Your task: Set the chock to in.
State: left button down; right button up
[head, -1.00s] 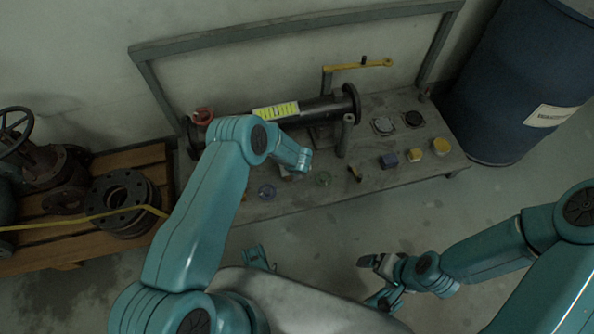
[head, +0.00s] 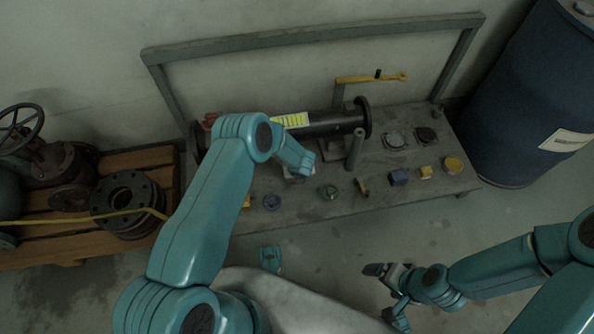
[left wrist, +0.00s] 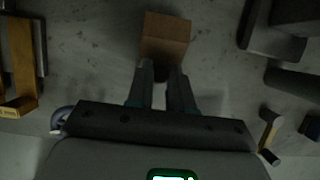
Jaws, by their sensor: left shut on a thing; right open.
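In the left wrist view a brown block (left wrist: 166,36), which looks like the chock, is at the fingertips of my left gripper (left wrist: 162,72). The gripper is shut on a dark knob at the block's near side. Grey bench surface shows around the block; I cannot tell whether it touches the bench. My right gripper (head: 385,292) is open and empty, in front of the bench.
A black pipe (head: 335,124) with a yellow label lies along the bench, with a yellow lever (head: 370,78) behind it and an upright post (head: 355,150) in front. A blue barrel (head: 525,110) stands right.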

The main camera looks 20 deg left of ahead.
pick_arm(q)
jog(key=c, duration=1)
grip_release()
jog(key=shift+w+a, duration=0.25)
jog(key=shift+w, duration=0.1)
jog(key=shift+s+d, duration=0.1)
pick_arm(e)
jog(key=shift+s, duration=0.1)
pick_arm(q)
jog(key=p+v, duration=0.6)
jog(key=v, duration=1)
jog(key=shift+s+d+r, duration=0.15)
jog(key=shift+s, duration=0.1)
pick_arm(e)
notch_tip(320, 180, up, 6)
jog(key=s+a, duration=0.1)
jog(key=shift+s+n, duration=0.15)
jog(key=shift+n, duration=0.15)
jog(key=shift+a, duration=0.1)
